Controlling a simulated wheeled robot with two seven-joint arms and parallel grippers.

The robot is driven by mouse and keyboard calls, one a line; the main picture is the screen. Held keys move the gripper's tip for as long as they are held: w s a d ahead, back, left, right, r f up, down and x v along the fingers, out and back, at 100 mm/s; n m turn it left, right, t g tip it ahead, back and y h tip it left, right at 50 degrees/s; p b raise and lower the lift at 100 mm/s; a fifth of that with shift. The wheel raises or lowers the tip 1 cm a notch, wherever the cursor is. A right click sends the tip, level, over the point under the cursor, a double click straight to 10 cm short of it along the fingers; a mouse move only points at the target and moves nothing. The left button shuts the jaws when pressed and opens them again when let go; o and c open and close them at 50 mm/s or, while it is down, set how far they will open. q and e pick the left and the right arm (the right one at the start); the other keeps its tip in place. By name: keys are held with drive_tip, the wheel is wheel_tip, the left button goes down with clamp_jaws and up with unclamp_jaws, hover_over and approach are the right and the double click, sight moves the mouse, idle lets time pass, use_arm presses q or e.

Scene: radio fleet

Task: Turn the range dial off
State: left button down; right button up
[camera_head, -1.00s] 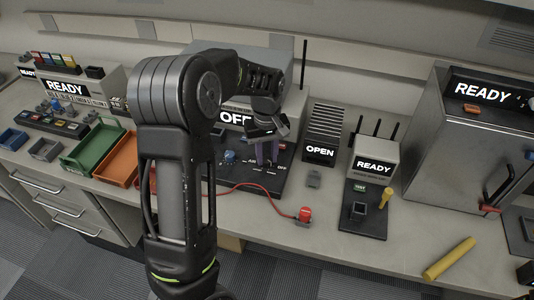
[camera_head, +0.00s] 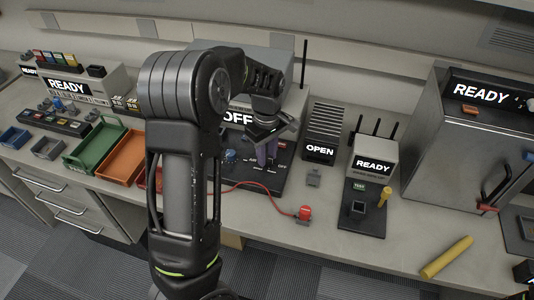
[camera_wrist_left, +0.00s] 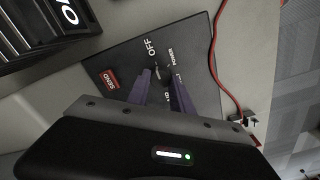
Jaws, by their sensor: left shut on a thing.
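The dark control panel (camera_wrist_left: 125,55) lies in front of the radio unit with the OFF display (camera_head: 237,117). My left gripper (camera_head: 267,160) reaches down onto this panel, its purple fingers pointing at the surface. In the left wrist view its fingertips (camera_wrist_left: 162,76) are close together around a small dark dial, which I take to be the range dial. The dial is mostly hidden between the fingers, so its pointer cannot be read. A white OFF mark (camera_wrist_left: 150,47) is printed beside it. My right gripper is not in view.
A red SEND button (camera_wrist_left: 109,79) and a blue knob (camera_head: 230,156) sit on the same panel. A red cable runs to a red plug (camera_head: 304,213). An OPEN unit (camera_head: 320,150) and a READY unit (camera_head: 373,166) stand to the right. A yellow rod (camera_head: 447,257) lies near the front edge.

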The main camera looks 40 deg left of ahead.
sight(267, 158)
use_arm(q)
drive_tip(key=c, duration=1.1)
unclamp_jaws()
drive_tip(key=shift+r, duration=3.95)
